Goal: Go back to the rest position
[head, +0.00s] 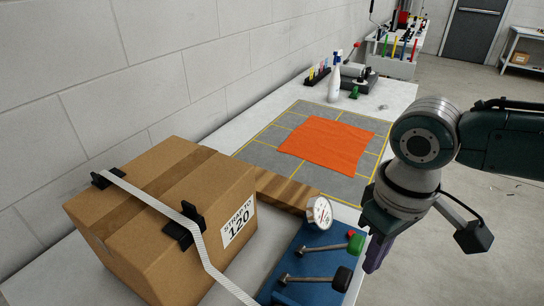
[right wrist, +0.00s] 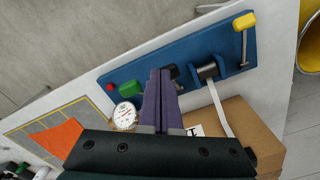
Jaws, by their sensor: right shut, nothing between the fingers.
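My right gripper (head: 375,252) hangs at the right of the head view, its purple fingers pointing down beside the right end of a blue panel (head: 314,240). The fingers (right wrist: 160,95) are together and empty in the right wrist view, in front of the panel (right wrist: 150,65). The panel carries a green-knobbed lever (head: 355,243), a black-knobbed lever (head: 342,279) and a red button. I cannot tell whether the fingers touch anything. My left gripper is in neither view.
A cardboard box (head: 150,215) with a white strap (head: 160,202) stands front left. A dial gauge (head: 319,210) is by the panel. An orange cloth (head: 325,146) lies on a gridded mat, with a spray bottle (head: 334,80) behind. Open floor is at right.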

